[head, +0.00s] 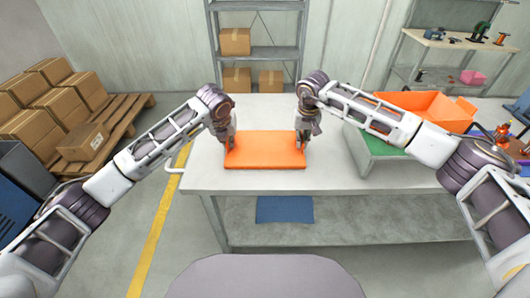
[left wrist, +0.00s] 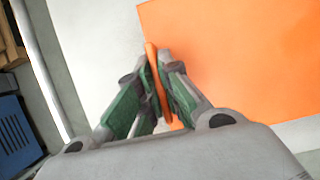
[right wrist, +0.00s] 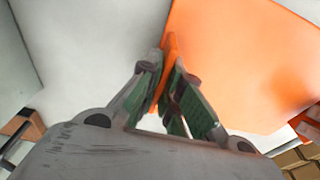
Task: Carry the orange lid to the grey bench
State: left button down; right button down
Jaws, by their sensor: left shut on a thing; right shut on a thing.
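The flat orange lid (head: 265,151) is level at the front left part of the grey bench (head: 330,181). I cannot tell whether it rests on the bench top or is just above it. My left gripper (head: 230,146) is shut on the lid's left edge; in the left wrist view the green-padded fingers pinch the orange lip (left wrist: 154,80). My right gripper (head: 301,146) is shut on the lid's right edge, and the right wrist view shows its fingers pinching that lip (right wrist: 170,65).
An orange open box (head: 425,106) and a green-topped stand (head: 385,146) are on the bench to the right. A blue item (head: 285,209) lies on the lower shelf. Cartons on a pallet (head: 100,133) stand at left. A shelf rack (head: 258,53) stands behind the bench.

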pick_arm(q)
jog(key=shift+f, duration=0.2)
pick_arm(e)
jog(key=shift+f, duration=0.2)
pick_arm(q)
jog(key=c, duration=1.6)
grip_release()
pick_arm(e)
jog(key=c, duration=1.6)
grip_release()
pick_arm(q)
jog(key=shift+r, duration=0.15)
jog(key=shift+v, duration=5.85)
jog(key=shift+s, duration=0.1)
pick_arm(e)
jog(key=shift+r, duration=0.15)
jog(key=shift+s+r, duration=0.3)
jog(key=shift+r, duration=1.6)
jog(key=shift+s+r, duration=0.3)
jog(key=shift+r, duration=1.65)
jog(key=shift+s+r, duration=0.3)
jog(key=shift+r, duration=1.6)
pick_arm(q)
jog(key=shift+o, duration=0.4)
